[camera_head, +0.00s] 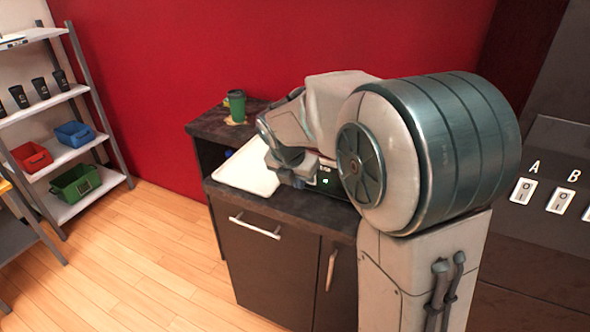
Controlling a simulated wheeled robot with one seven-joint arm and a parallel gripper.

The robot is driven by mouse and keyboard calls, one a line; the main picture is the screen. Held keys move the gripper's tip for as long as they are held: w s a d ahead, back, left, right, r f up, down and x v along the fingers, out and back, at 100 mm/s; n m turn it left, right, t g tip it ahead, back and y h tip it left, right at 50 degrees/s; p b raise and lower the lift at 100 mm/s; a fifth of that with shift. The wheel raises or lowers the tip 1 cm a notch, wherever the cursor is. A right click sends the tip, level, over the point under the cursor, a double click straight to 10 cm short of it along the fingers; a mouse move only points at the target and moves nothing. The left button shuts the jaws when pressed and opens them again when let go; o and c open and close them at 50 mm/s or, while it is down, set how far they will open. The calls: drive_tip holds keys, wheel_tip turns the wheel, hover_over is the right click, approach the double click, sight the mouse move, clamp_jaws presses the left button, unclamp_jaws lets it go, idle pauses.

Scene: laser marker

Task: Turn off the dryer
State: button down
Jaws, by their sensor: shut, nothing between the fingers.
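My gripper (296,176) is shut and empty, held low over the top of a dark cabinet (262,272). Right beside it is a dark device with a small lit display (326,180), mostly hidden behind my arm. I cannot tell whether this device is the dryer, nor whether my gripper touches it. Another switch is cut off at the picture's edge.
A white tray (243,174) lies on the cabinet, left of my gripper. A green cup (236,106) stands on a dark stand (207,127) behind. At left, a shelf (92,208) holds red, blue and green bins and black cups. The wooden floor (130,270) between is clear.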

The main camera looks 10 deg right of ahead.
drive_tip(key=shift+x, duration=1.15)
drive_tip(key=shift+w+d+r+p, duration=0.1)
drive_tip(key=shift+w+d+p, duration=0.15)
drive_tip(key=shift+w+d, duration=0.45)
drive_tip(key=shift+w+d+r+p, duration=0.1)
drive_tip(key=shift+w+d+p, duration=0.15)
drive_tip(key=shift+w+d, duration=0.5)
drive_tip(key=shift+w+a, duration=0.2)
drive_tip(key=shift+a, duration=0.05)
drive_tip(key=shift+r, duration=0.1)
